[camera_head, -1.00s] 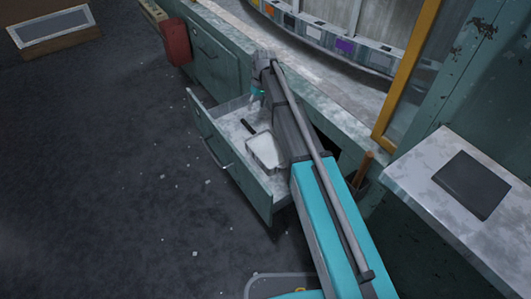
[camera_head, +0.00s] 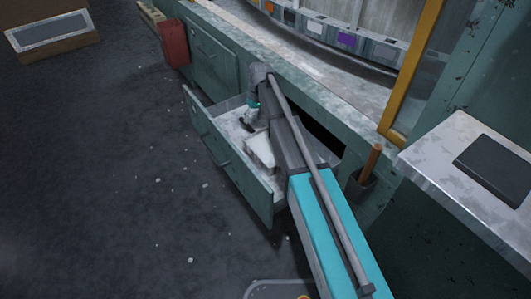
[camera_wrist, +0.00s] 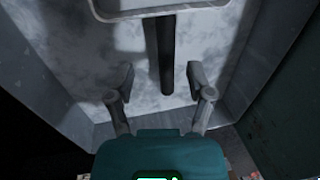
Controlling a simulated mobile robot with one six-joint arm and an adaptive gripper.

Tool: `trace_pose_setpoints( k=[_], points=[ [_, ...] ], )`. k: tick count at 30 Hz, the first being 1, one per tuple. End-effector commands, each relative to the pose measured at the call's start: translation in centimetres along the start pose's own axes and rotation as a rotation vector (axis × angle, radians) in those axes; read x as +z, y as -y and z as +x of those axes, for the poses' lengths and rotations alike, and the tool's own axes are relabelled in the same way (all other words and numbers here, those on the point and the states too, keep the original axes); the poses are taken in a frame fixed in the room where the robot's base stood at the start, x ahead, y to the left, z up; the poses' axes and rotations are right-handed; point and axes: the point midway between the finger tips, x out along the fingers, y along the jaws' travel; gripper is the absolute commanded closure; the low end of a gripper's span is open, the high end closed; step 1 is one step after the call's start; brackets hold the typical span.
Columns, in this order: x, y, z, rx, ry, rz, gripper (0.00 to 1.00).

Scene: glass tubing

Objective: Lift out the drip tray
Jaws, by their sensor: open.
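The drip tray (camera_head: 262,150), a pale shallow tray, lies in the open drawer (camera_head: 232,158) in the head view, partly hidden by my arm. In the wrist view a pale rounded rim, seemingly the tray (camera_wrist: 145,14), shows at the top edge, beyond my fingertips. My gripper (camera_wrist: 160,80) is open and empty, pointing down over the drawer floor. A dark bar (camera_wrist: 164,50) lies between and beyond the fingers. I cannot tell whether the fingers touch anything. In the head view the fingertips are hard to make out.
The drawer walls rise around my gripper; its front wall (camera_head: 215,140) faces the open floor. A red container (camera_head: 173,43) hangs on the cabinets at the left. A pot with a wooden handle (camera_head: 370,165) stands right of my arm. The dark floor at left holds small debris.

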Motion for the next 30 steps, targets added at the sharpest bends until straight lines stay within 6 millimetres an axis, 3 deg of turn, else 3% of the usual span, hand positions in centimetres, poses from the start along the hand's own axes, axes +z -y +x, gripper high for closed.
trace_pose_setpoints(
  k=[16,30],
  points=[
    [0.0,0.1,0.6,0.0,0.0,-0.001,0.32],
    [0.4,0.7,4.2,0.0,0.0,-0.001,0.32]
  ],
)
